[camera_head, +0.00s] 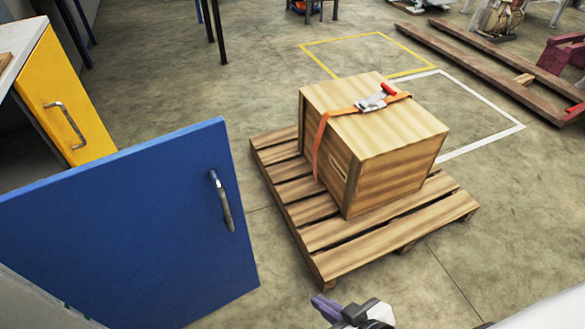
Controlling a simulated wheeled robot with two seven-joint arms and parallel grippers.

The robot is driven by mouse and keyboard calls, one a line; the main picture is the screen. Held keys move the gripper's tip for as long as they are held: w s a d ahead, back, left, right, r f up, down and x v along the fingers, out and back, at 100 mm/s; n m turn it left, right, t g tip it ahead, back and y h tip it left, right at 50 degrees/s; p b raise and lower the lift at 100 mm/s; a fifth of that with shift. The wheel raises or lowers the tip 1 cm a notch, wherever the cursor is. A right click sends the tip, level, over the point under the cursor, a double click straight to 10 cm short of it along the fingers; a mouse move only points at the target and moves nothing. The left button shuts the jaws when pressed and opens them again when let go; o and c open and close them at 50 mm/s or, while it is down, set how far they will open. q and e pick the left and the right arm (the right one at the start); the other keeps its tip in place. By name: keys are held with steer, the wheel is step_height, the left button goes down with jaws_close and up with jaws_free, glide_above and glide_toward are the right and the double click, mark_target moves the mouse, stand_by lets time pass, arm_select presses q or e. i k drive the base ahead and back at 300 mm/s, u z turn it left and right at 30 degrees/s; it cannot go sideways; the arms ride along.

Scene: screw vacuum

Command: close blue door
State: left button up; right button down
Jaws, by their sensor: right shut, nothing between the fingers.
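The blue door (115,230) stands swung open at the left, and its flat face with a grey bar handle (221,202) is towards me. Its free edge points out over the floor. My right gripper (322,303) is low in the middle of the view, to the right of the door's lower corner and apart from it. It is shut and empty. My left gripper is not in view.
A wooden crate (375,140) with an orange strap sits on a pallet (340,255) right of the door. Bare floor lies between door and pallet.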

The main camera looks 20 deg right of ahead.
mark_target(152, 234)
steer(key=z, duration=0.85)
steer(key=k, duration=0.6)
steer(key=u, duration=1.3)
steer(key=i, duration=0.4)
steer(key=z, duration=0.35)
